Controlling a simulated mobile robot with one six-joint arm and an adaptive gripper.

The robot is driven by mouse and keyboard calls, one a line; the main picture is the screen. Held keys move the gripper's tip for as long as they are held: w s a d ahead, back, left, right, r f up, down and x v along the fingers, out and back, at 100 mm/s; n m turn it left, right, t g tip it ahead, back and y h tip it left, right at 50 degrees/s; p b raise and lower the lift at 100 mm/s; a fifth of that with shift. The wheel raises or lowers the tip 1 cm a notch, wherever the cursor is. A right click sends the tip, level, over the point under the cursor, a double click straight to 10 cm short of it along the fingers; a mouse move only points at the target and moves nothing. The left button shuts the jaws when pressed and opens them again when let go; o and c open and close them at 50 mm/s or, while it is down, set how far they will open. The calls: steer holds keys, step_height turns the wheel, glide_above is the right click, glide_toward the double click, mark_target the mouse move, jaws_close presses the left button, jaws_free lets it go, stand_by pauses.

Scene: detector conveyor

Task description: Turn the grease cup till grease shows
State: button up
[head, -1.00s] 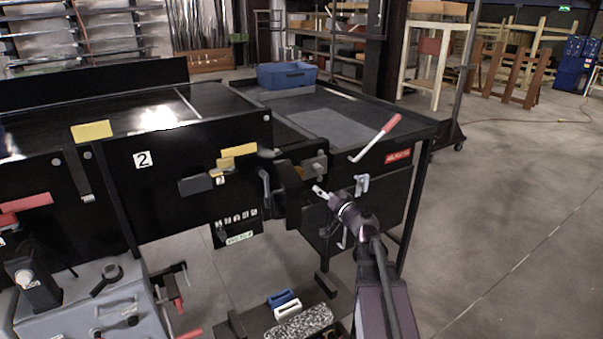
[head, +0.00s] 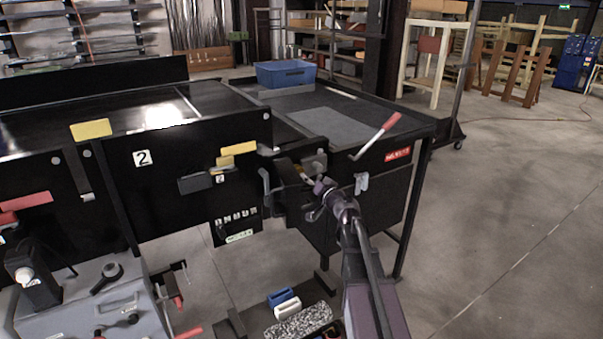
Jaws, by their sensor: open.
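My gripper (head: 311,194) is open, at the right end of the black conveyor (head: 170,210), just in front of a dark bearing housing (head: 278,196). A small brownish-yellow part (head: 289,168) shows on the housing, just up and left of my fingers. It may be the grease cup, but it is too small and partly covered to be sure. I cannot tell whether my fingers touch anything. No grease can be made out.
A red-handled lever (head: 388,124) and a grey bracket (head: 361,183) are close right of my gripper. A blue bin (head: 286,74) stands on the table behind. Below are a grey cabinet (head: 75,305) and small blue and white blocks (head: 284,301). Floor at right is clear.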

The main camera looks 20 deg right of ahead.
mark_target(301, 172)
steer(key=x, duration=0.6)
steer(key=shift+w+a, duration=0.1)
steer(key=shift+w, duration=0.1)
steer(key=shift+c, duration=0.2)
steer(key=c, duration=1.1)
steer(key=shift+m, duration=0.4)
steer(key=m, duration=0.4)
steer(key=shift+f+m, duration=0.1)
steer(key=shift+m, duration=1.9)
